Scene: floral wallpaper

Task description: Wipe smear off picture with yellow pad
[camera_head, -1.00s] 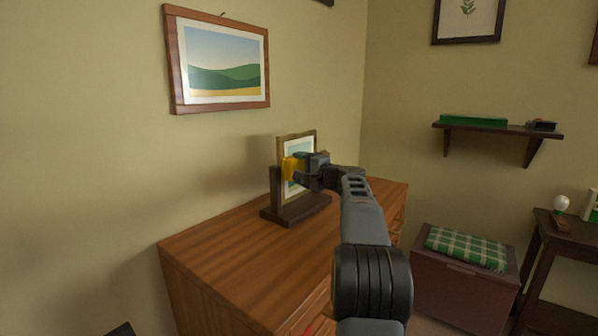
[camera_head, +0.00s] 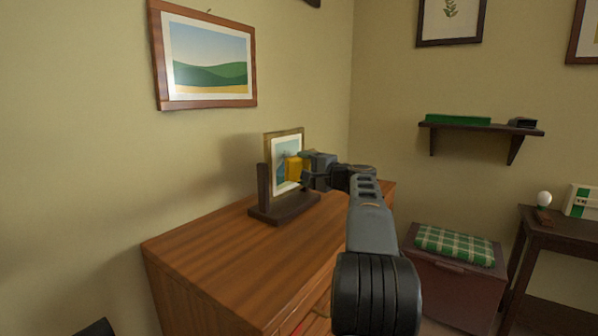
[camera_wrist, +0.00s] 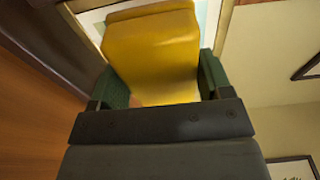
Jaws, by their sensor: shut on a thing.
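My gripper (camera_head: 309,167) is shut on the yellow pad (camera_head: 293,168). In the wrist view the pad (camera_wrist: 153,50) sits between the green fingers of my gripper (camera_wrist: 155,85). The small framed picture (camera_head: 283,150) stands on the dresser in a dark wooden stand (camera_head: 284,210). The pad is in front of the picture and hides part of its middle and right side. I cannot tell whether the pad touches the picture. I see no clear smear; part of the picture is hidden.
The dresser top (camera_head: 215,248) is clear in front of the stand. A landscape picture (camera_head: 207,60) hangs on the left wall. A shelf (camera_head: 480,127), a chest with a green plaid cushion (camera_head: 455,245) and a side table (camera_head: 565,232) are at the right.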

